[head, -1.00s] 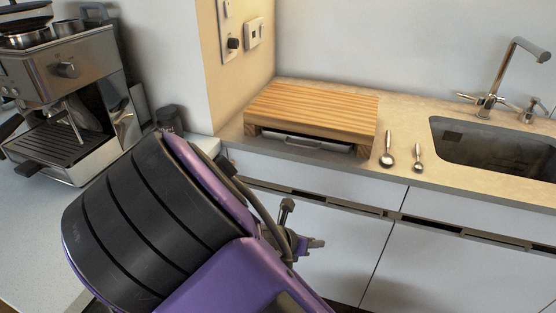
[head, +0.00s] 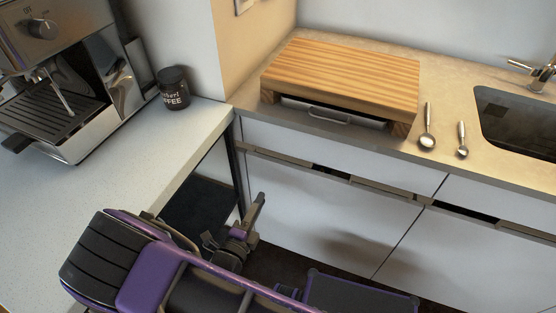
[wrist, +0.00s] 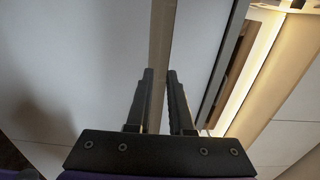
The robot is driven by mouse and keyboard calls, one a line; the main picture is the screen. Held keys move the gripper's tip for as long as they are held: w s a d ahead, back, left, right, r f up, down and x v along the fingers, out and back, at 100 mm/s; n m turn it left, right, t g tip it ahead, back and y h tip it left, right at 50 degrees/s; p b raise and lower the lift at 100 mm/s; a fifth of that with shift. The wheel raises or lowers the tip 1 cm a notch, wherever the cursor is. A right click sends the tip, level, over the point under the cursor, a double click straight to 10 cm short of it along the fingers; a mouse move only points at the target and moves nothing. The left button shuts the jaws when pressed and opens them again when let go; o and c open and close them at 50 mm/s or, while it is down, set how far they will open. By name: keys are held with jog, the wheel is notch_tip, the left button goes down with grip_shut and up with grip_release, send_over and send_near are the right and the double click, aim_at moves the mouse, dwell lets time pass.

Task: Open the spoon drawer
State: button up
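Two white handleless drawer fronts lie under the countertop: a left one (head: 330,152) and a right one (head: 500,200). Both look shut. I cannot tell which is the spoon drawer. Two metal spoons, a larger (head: 427,135) and a smaller (head: 462,142), lie on the counter near the seam between them. A recessed grip rail (head: 380,187) with dark slots runs below the fronts. My gripper (head: 257,205) is in front of the left lower cabinet, below the rail. In the wrist view, its two fingers (wrist: 160,73) are apart with nothing between them, facing pale panels.
A wooden board (head: 345,75) stands on the counter over a metal handled tray (head: 330,115). A sink (head: 515,125) is at right. A coffee canister (head: 173,88) and coffee machine (head: 70,90) stand on the left worktop (head: 130,165).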

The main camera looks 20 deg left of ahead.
aim_at(283, 159)
jog(key=w, duration=0.5)
jog(key=w+d+b, duration=0.1)
jog(key=w, duration=0.9)
jog(key=shift+w+d, duration=0.2)
jog(key=shift+w, duration=0.2)
grip_shut()
jog(key=shift+s, duration=0.1)
dwell(0.4)
